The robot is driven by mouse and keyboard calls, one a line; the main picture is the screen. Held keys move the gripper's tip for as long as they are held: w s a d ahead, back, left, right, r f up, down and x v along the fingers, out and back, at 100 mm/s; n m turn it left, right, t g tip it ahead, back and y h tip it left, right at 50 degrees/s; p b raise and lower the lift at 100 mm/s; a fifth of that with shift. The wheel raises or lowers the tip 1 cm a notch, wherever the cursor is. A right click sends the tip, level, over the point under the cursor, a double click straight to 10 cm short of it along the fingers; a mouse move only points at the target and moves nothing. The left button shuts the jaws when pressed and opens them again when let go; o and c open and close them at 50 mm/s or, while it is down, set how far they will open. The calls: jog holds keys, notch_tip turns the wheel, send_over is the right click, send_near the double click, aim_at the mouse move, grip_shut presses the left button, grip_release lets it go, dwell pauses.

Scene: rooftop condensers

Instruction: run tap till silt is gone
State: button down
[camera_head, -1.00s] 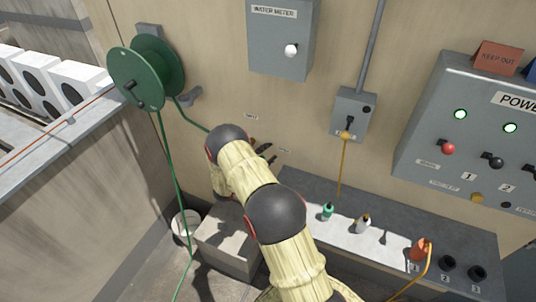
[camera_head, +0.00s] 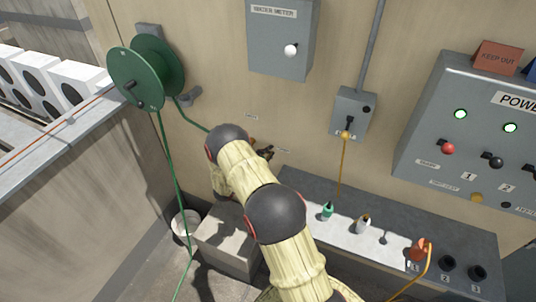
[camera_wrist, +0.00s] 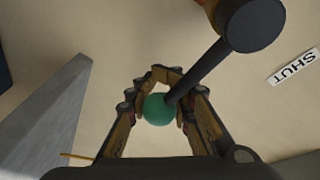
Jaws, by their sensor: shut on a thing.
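In the wrist view a tap lever (camera_wrist: 208,70) is a dark rod with a green ball knob (camera_wrist: 160,109) at its end. The rod runs from a thick dark round fitting (camera_wrist: 255,24) at top right. My gripper (camera_wrist: 163,88) is shut around the green knob. It also shows small against the wall in the head view (camera_head: 264,153), where my arm hides most of the tap. I see no water or silt.
A green hose reel (camera_head: 146,72) hangs on the wall, its hose running down. A white bucket (camera_head: 185,224) stands below, beside a grey block (camera_head: 227,242). A water meter box (camera_head: 281,38) is above.

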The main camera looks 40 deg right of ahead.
jog(key=shift+s+a+f, duration=0.1)
jog(key=shift+f, duration=0.15)
jog(key=shift+r+n+b, duration=0.8)
jog(key=shift+n+b, duration=0.3)
jog(key=c, duration=2.1)
grip_release()
jog(key=o, duration=0.5)
jog(key=shift+r, duration=0.2)
jog(key=shift+a, duration=0.1)
jog(key=a, duration=0.8)
jog(key=s+a, duration=0.1)
jog(key=a, duration=0.2)
jog(key=shift+a+f, duration=0.3)
jog(key=shift+a, duration=0.1)
